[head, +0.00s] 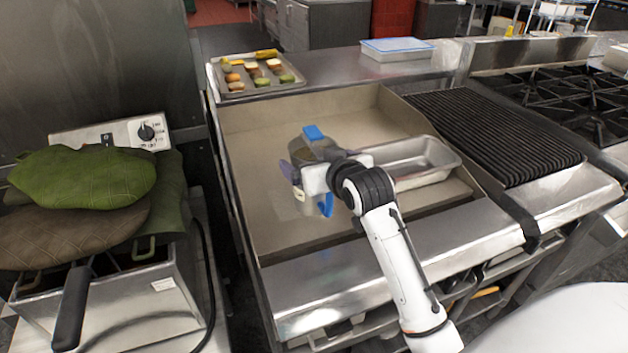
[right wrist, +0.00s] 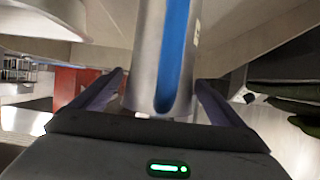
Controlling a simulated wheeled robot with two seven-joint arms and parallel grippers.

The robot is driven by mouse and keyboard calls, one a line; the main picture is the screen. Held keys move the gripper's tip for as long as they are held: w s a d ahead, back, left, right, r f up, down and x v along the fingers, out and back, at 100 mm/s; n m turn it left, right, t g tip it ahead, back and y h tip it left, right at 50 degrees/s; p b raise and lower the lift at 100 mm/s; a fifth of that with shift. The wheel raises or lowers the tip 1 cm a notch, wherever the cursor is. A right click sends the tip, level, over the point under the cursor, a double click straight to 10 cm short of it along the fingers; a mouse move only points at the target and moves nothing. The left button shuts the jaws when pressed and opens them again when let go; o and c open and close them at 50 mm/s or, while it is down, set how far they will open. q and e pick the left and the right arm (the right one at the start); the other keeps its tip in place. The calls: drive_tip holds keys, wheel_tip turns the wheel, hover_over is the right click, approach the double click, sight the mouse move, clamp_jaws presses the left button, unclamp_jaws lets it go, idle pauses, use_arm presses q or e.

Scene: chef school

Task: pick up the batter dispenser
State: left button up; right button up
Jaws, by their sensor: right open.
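The batter dispenser (head: 322,148), a metal body with blue parts, stands on the flat griddle plate (head: 270,125) in the head view. In the right wrist view its grey metal side with a blue strip (right wrist: 165,60) fills the middle. My right gripper (head: 308,182) is in front of it and hides part of its lower body. The two fingers (right wrist: 158,100) are open, one on each side of the dispenser; I cannot tell whether either touches it. My left gripper is not in view.
A metal pan (head: 415,160) lies on the griddle just right of the gripper. A tray of food (head: 235,87) and a blue-lidded container (head: 397,48) stand behind.

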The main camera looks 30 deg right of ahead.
drive_tip(key=shift+w, duration=0.2)
drive_tip(key=c, duration=2.1)
drive_tip(key=shift+r, duration=0.2)
drive_tip(key=shift+c, duration=0.4)
